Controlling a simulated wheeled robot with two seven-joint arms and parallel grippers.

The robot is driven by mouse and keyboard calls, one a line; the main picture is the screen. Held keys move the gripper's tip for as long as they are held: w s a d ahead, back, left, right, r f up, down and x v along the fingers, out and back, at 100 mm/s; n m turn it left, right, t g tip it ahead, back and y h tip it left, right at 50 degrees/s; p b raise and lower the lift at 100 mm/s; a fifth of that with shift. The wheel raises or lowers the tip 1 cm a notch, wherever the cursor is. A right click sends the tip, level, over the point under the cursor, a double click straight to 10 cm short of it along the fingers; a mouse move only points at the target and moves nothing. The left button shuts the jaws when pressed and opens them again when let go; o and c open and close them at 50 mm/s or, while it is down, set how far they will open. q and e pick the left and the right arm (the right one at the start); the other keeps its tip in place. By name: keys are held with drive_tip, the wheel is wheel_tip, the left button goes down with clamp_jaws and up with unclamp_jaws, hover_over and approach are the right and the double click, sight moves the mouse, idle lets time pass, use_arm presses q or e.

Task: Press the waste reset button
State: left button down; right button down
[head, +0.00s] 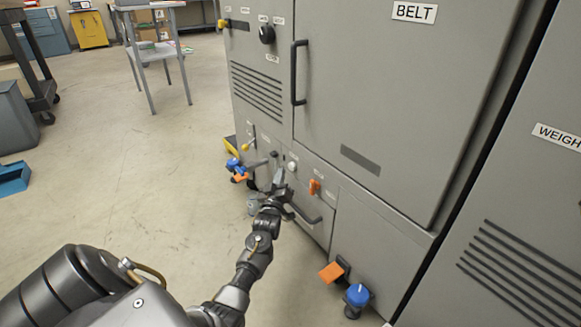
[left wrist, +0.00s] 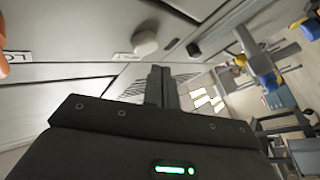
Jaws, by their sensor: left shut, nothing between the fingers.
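A pale round button (head: 292,166) sits low on the front of the grey cabinet (head: 352,100). It also shows in the left wrist view as a pale round knob (left wrist: 145,43), next to a small label too blurred to read. I cannot read the waste reset name on it. My left gripper (head: 279,178) is shut and empty, just below and left of the button in the head view. In the left wrist view its closed fingers (left wrist: 161,87) lie below and right of the button, with a visible gap. My right gripper is not in view.
Beside the button are an orange switch (head: 314,187), a black drawer handle (head: 305,215) and a yellow-tipped lever (head: 248,145). Blue and orange valves (head: 236,165) stick out at left; an orange pedal (head: 331,272) and blue knob (head: 357,295) are lower right.

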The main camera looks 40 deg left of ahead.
use_arm(q)
drive_tip(key=s+p, duration=0.1)
drive_tip(key=s, duration=0.1)
drive_tip(key=s+a+p, duration=0.1)
drive_tip(key=s, duration=0.1)
drive_tip(key=shift+a, duration=0.1)
idle(0.8)
